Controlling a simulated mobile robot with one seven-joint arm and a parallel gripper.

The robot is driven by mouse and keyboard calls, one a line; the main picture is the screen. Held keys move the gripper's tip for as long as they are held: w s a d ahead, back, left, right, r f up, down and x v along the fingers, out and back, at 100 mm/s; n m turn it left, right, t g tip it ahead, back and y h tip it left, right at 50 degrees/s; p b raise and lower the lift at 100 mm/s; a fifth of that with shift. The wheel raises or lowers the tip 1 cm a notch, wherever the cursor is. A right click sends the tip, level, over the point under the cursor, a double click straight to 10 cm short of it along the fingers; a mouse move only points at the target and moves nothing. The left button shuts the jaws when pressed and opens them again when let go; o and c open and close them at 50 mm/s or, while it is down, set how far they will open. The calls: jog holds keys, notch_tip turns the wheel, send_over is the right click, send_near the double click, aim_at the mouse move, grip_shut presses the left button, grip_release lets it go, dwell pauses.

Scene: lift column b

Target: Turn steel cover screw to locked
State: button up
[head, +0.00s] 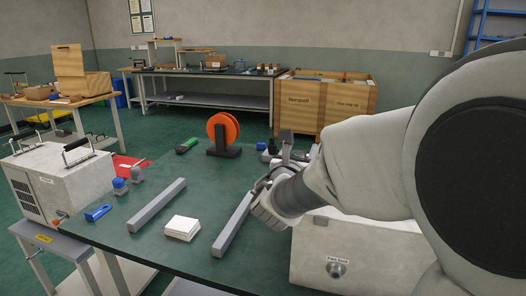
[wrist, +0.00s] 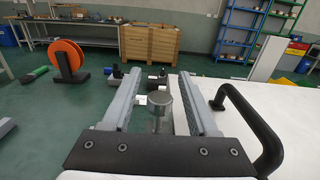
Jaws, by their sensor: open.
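A round steel knob (head: 337,269) sits on the front face of the pale box (head: 312,245) in the head view, below a small label; its locked or unlocked setting cannot be read. In the wrist view a steel round-headed piece on a stem (wrist: 159,103) shows between the fingers; I cannot tell whether it is the cover screw, or whether either finger touches it. My gripper (wrist: 158,88) is open, its two long grey fingers apart. In the head view my gripper is partly hidden by my own arm, above the table behind the box.
A black handle (wrist: 250,125) stands on the white surface right of my gripper. Another handled box (head: 75,180) stands at the left.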

jog(key=shift+w+d, duration=0.15)
jog(key=shift+w, duration=0.2)
grip_shut()
